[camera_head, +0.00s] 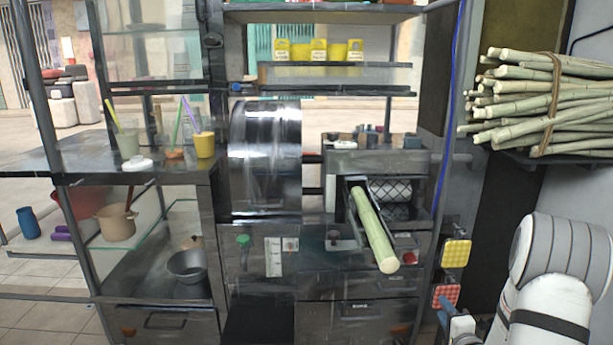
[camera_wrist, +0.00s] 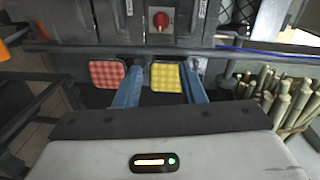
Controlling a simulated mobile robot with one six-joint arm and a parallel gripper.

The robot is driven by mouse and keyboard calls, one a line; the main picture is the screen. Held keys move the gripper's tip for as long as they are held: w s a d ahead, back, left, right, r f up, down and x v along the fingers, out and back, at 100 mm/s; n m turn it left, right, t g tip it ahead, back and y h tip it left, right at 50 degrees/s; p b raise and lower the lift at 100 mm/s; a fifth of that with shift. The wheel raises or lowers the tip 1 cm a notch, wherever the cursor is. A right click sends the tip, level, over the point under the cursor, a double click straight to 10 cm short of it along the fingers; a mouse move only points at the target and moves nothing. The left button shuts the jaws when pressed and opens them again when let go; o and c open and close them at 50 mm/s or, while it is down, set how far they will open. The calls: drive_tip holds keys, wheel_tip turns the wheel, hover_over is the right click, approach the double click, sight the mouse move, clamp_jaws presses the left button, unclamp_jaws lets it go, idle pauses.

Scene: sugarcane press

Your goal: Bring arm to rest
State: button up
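My gripper (camera_wrist: 160,68) shows in the wrist view as two blue fingers standing apart, with nothing held between them. A yellow checked pad (camera_wrist: 166,77) shows beyond the gap, and a red checked pad (camera_wrist: 107,74) shows beyond the left finger. In the head view my white and grey arm is at the lower right, bent near the frame edge.
A bundle of canes (camera_head: 545,100) lies on a shelf (camera_head: 560,155) at the right, above my arm. The yellow pad (camera_head: 455,253) and red pad (camera_head: 446,296) hang beside the cabinet. Cups with straws, including a yellow cup (camera_head: 204,144), stand on the left counter (camera_head: 75,158). A red knob (camera_wrist: 160,20) is on the cabinet.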

drive_tip(key=s+a+r+n+g+h+p, duration=0.1)
drive_tip(key=s+a+r+n+g+p, duration=0.2)
drive_tip(key=r, duration=0.4)
drive_tip(key=s+a+r+n+g+p, duration=0.1)
drive_tip(key=a+r+n+g+p, duration=0.1)
drive_tip(key=r+p, duration=0.45)
drive_tip(key=s+a+r+n+g+h+p, duration=0.1)
drive_tip(key=s+a+r+n+g+p, duration=0.15)
drive_tip(key=r, duration=0.55)
drive_tip(key=s+a+r+n+g+y+p, duration=0.1)
drive_tip(key=s+a+r+n+g+p, duration=0.2)
drive_tip(key=s, duration=0.7)
drive_tip(key=s+a+r+n+g+p, duration=0.4)
drive_tip(key=s+a+r+n+p, duration=0.2)
drive_tip(key=s+r, duration=0.5)
drive_tip(key=a+r+p, duration=0.1)
drive_tip(key=a+p, duration=0.1)
drive_tip(key=a, duration=0.1)
drive_tip(key=shift+s+a+y, duration=0.15)
drive_tip(key=shift+a+y, duration=0.2)
drive_tip(key=shift+y, duration=0.05)
